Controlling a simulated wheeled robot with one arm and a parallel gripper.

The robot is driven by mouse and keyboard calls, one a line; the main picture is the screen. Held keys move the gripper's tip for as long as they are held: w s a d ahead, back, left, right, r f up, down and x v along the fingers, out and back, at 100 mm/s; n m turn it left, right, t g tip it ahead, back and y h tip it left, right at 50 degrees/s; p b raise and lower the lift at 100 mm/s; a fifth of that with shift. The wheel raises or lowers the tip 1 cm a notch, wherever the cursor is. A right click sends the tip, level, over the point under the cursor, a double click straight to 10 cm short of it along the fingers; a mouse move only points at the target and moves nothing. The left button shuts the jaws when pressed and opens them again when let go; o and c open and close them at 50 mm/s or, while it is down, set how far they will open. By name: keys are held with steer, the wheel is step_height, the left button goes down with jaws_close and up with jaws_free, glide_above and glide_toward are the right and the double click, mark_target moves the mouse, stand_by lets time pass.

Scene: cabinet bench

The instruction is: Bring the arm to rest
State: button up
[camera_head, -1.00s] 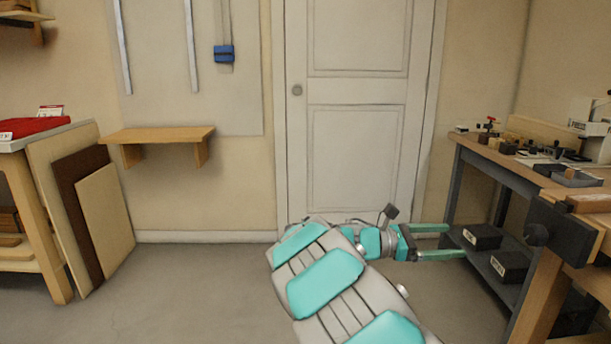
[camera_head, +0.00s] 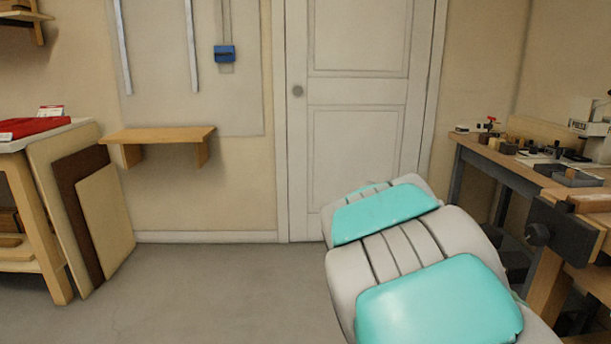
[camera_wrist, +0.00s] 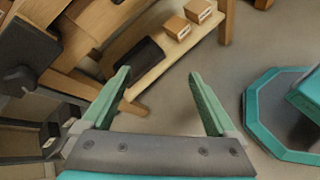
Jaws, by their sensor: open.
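My arm (camera_head: 396,250) is grey with teal panels and fills the lower right of the head view. My gripper is hidden behind the arm in that view. In the wrist view my gripper (camera_wrist: 160,98) shows its two green fingers spread wide apart, with nothing between them but a view of the floor and bench parts below. The fingers touch nothing that I can see.
A workbench (camera_head: 505,168) with a dark vise (camera_head: 565,232) and several tools stands close on the right. A white door (camera_head: 355,130) is behind the arm. A wooden wall shelf (camera_head: 160,134) and leaning boards (camera_head: 105,225) are at left. The floor (camera_head: 215,290) at centre left is clear.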

steer(key=s+a+f+m+y, duration=0.4)
steer(key=s+a, duration=0.3)
steer(key=s, duration=0.4)
steer(key=shift+f+y, duration=0.7)
steer(key=s+a+f+m+y, duration=0.1)
steer(key=s+a+y, duration=0.1)
steer(key=s+a, duration=0.1)
steer(key=s+a+f+m+t+y, duration=0.1)
steer(key=s+a, duration=0.2)
steer(key=a, duration=0.2)
steer(key=s+a+f+m+y, duration=0.1)
steer(key=s+a+f+y, duration=0.1)
steer(key=a, duration=0.3)
steer(key=shift+s+m+t+y, duration=0.3)
steer(key=shift+s+m+t, duration=0.1)
steer(key=shift+s, duration=0.15)
